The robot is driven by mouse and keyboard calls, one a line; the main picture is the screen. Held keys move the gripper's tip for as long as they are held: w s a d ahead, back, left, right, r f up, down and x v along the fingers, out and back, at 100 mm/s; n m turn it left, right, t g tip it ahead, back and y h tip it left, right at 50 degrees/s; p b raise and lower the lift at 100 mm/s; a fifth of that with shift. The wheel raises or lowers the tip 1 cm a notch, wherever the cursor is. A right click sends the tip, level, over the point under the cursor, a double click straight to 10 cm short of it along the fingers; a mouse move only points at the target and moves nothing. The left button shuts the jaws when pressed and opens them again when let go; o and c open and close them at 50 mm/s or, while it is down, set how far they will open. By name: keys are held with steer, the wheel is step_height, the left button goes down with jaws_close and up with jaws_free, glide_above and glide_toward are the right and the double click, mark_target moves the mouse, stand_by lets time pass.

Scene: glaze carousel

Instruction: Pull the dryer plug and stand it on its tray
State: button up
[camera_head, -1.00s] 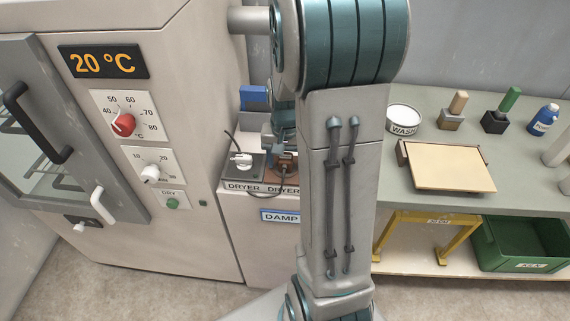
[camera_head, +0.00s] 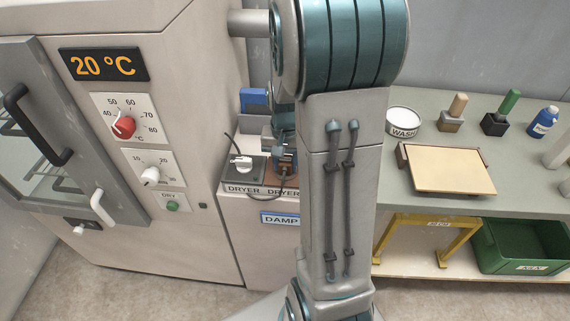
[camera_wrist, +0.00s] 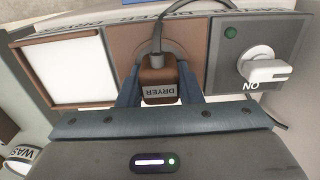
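The dryer plug is a brown block (camera_wrist: 160,75) with a DRYER label and a dark cord, seen in the wrist view. In the head view my gripper (camera_head: 283,160) largely hides the plug.
A white plug (camera_wrist: 262,68) on a grey plate (camera_wrist: 225,70) with a green light stands right beside the brown one. The kiln-like cabinet (camera_head: 220,120) rises close on the left. A WASH tub (camera_head: 403,121) and a board (camera_head: 450,168) are on the bench to the right.

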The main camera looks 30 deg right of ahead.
jaws_close()
steer(key=shift+r, duration=0.2)
steer(key=shift+r+p, duration=2.35)
steer(key=shift+r, duration=0.5)
steer(key=shift+s+d+b, duration=0.25)
steer(key=shift+s+d, duration=0.75)
steer(key=shift+d, duration=0.5)
steer(key=shift+s+d+b, duration=0.2)
steer(key=shift+s+d, duration=0.85)
steer(key=shift+d, duration=0.45)
steer(key=shift+s+d+b, duration=0.25)
steer(key=shift+s+d, duration=0.75)
steer(key=shift+d, duration=0.5)
steer(key=shift+f, duration=0.1)
